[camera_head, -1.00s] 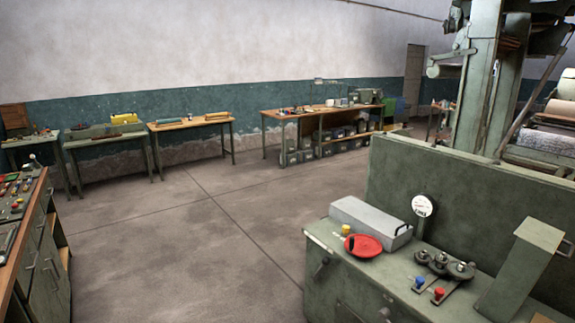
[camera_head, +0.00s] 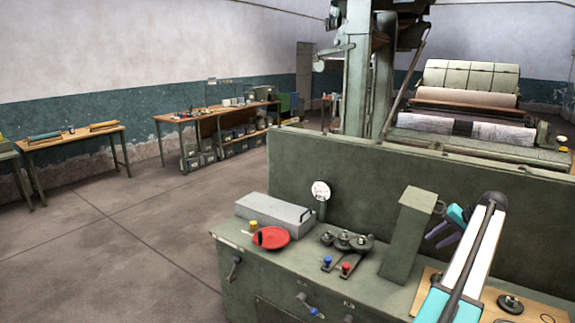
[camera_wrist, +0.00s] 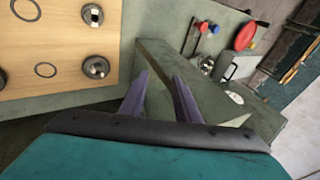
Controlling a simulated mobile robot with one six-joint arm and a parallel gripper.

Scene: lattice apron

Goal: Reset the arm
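My gripper (camera_wrist: 158,95) shows in the wrist view with its two purple fingers apart and nothing between them. In the head view my gripper (camera_head: 440,228) is at the right, partly hidden behind my own white and teal arm. It is beside the upright green block-shaped post (camera_head: 411,232) on the green machine top. In the wrist view the post (camera_wrist: 165,65) lies just beyond the fingertips; I cannot tell whether they touch.
The green machine top (camera_head: 375,281) carries a grey box (camera_head: 275,213), a red dish (camera_head: 271,238), blue and red knobs and a gauge (camera_head: 321,190). A wooden board (camera_head: 535,312) with metal discs lies at right. The floor (camera_head: 120,240) at left is clear.

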